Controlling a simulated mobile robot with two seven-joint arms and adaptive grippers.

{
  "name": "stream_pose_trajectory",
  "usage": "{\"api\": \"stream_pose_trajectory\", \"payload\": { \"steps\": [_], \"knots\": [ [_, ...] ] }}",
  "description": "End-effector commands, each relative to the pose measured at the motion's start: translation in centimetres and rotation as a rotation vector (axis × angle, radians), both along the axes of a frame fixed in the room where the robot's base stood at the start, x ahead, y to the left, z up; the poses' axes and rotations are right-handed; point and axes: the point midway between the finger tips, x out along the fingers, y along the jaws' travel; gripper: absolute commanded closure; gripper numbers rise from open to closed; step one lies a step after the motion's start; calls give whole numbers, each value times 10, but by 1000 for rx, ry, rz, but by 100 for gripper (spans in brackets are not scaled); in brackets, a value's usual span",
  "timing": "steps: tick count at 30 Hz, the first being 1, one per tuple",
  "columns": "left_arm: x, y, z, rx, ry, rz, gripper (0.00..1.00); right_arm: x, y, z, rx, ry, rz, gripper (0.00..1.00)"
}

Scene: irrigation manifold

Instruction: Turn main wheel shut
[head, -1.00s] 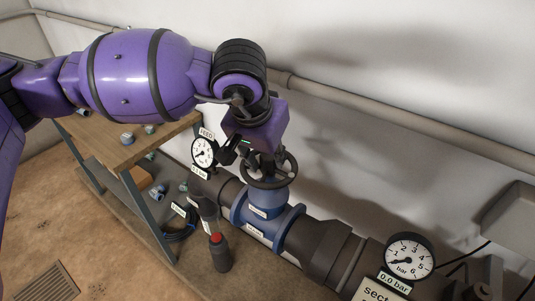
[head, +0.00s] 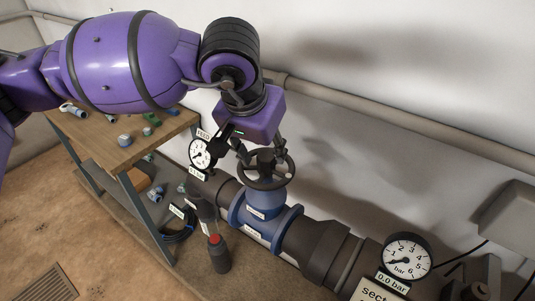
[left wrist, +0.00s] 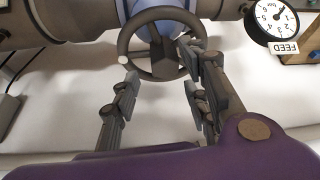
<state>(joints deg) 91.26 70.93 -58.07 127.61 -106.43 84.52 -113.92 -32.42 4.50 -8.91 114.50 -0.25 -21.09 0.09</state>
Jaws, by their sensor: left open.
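The main wheel (head: 266,169) is a dark spoked handwheel on top of a blue valve body (head: 262,210) in the thick pipe run. My left gripper (head: 262,151) is open, with its two fingers spread at the wheel's wall side in the head view. In the left wrist view, the wheel (left wrist: 126,44) shows beyond the fingers, with a pale spot on its rim. The left gripper (left wrist: 160,66) there has one fingertip near that spot and the other overlapping the opposite side of the rim. I cannot tell whether either touches. My right gripper is not in view.
The FEED gauge (head: 201,154) stands close left of the wheel. A second gauge (head: 407,256) reading 0.0 bar is at the right. A dark cylinder with a red band (head: 217,252) stands before the pipe. A workbench (head: 120,150) with small fittings is at the left.

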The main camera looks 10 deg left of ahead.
Motion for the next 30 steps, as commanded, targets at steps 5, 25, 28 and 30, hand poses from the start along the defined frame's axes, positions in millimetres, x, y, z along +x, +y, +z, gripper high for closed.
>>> {"api": "stream_pose_trajectory", "payload": {
  "steps": [5, 25, 28, 30],
  "knots": [
    [-14, 3, 38, -2, -6, -1, 58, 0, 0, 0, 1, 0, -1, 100],
    [-33, 7, 81, -1, -2, -1, 58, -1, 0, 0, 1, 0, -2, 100],
    [-33, 7, 81, -2, -2, -2, 58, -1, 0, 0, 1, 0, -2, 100],
    [-33, 7, 81, -2, -2, -2, 58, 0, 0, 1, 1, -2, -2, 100]
  ]
}}
